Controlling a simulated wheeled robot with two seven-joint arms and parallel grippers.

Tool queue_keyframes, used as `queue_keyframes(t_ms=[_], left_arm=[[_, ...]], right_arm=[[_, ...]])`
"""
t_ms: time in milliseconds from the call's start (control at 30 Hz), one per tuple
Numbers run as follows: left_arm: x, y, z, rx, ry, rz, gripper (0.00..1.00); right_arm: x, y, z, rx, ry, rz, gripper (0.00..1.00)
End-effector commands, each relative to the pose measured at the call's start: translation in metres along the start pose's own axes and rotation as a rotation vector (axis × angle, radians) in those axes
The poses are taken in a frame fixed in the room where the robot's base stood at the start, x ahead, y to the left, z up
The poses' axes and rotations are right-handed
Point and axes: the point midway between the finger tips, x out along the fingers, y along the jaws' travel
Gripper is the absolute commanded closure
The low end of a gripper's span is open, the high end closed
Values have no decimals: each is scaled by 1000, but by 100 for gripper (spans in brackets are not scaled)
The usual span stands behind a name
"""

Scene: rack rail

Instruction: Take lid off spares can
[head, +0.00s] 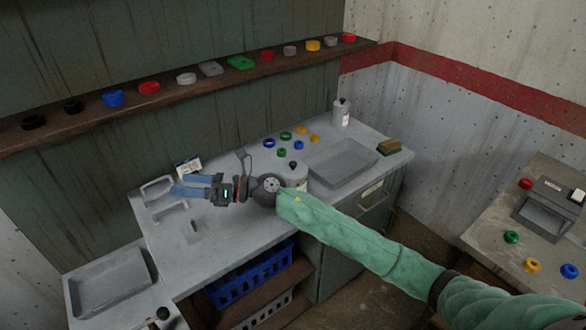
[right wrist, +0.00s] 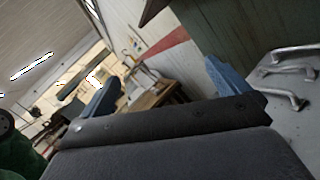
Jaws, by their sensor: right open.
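Two grey lidded cans are on the bench. One can (head: 342,113) stands upright at the back right, with a dark knob on its lid and a pale label. The other can (head: 294,174) stands mid-bench, its lower part hidden behind my right arm. I cannot tell which is the spares can. Both lids look seated. My right gripper (head: 174,185) is open and empty over the left of the bench, fingers pointing left, well away from both cans. Its spread blue fingers also show in the right wrist view (right wrist: 162,85). My left gripper is out of view.
Metal handles (head: 158,189) stand on the bench near my right gripper. A grey tray (head: 345,162) and several coloured rings (head: 285,136) lie mid-bench. A shelf (head: 200,92) with coloured lids runs behind. A blue crate (head: 248,278) is below.

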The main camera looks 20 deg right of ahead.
Motion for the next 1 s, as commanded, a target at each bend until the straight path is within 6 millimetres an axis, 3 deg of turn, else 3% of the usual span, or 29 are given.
queue_keyframes(t_ms=[133,233,433,600,800,1000], left_arm=[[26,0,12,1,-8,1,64],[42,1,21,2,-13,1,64],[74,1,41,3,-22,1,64],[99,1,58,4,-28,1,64],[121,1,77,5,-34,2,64],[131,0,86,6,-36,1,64]], right_arm=[[-5,-19,-12,-230,288,43,0],[-20,-39,-19,-366,490,63,0],[-75,-91,-13,-587,914,73,0],[-145,-135,21,-698,1281,51,0],[-221,-164,75,-723,1625,8,0],[-259,-172,106,-702,1786,-19,0]])
